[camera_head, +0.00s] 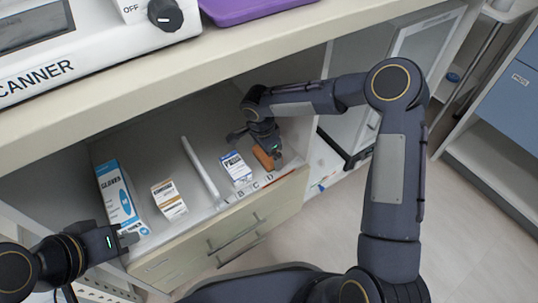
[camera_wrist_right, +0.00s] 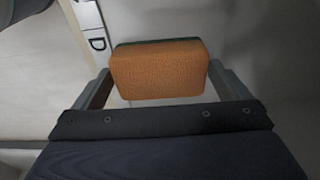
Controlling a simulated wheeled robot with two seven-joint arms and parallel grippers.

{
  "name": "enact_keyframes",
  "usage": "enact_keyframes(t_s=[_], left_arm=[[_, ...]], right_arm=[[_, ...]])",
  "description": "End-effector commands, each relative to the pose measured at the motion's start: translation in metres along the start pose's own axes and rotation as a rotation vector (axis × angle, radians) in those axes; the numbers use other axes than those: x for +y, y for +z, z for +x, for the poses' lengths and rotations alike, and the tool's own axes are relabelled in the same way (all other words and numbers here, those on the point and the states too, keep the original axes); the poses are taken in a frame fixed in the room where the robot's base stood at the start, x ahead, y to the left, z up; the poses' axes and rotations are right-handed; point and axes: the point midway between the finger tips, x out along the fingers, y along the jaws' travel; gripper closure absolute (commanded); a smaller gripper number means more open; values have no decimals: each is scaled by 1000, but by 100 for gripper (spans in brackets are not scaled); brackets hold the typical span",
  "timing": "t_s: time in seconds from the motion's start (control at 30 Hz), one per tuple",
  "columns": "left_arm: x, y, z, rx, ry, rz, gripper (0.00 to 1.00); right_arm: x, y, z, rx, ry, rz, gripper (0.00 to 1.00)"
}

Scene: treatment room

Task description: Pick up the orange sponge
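The orange sponge (camera_head: 263,158) is at the right end of the open drawer, by the D label. In the right wrist view the sponge (camera_wrist_right: 158,72) fills the space between the two fingers of my right gripper (camera_wrist_right: 160,88). No clear gap shows on either side, and the fingertips are partly hidden by the sponge. In the head view my right gripper (camera_head: 268,146) is directly at the sponge, low in the drawer. My left gripper (camera_head: 122,238) is at the drawer's front left, with its fingers apart and empty, away from the sponge.
The drawer also holds a blue-and-white gloves box (camera_head: 117,192), a small brown-and-white box (camera_head: 169,200), a blue-and-white box (camera_head: 235,168) and a pale divider (camera_head: 203,172). The drawer front (camera_head: 225,232) rises before them. The counter edge (camera_head: 150,80) overhangs behind.

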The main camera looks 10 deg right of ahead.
Motion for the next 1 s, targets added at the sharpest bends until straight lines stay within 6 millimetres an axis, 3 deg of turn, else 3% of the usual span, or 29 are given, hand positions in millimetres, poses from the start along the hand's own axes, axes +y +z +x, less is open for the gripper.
enact_keyframes(t_s=[0.03,0.2,0.3,0.67,0.87,1.0], left_arm=[[0,0,0,0,0,0,100],[0,0,0,0,0,0,100],[0,0,0,0,0,0,100],[1,-2,-3,0,0,0,100],[6,-7,-13,0,0,0,100],[11,-12,-24,0,0,0,100]], right_arm=[[0,0,0,0,0,0,12],[0,0,0,0,0,0,34],[0,0,0,0,0,0,39],[0,-1,-8,1,-1,0,39],[-1,-5,-38,0,-3,0,39],[23,-1,-68,3,-4,-3,39]])
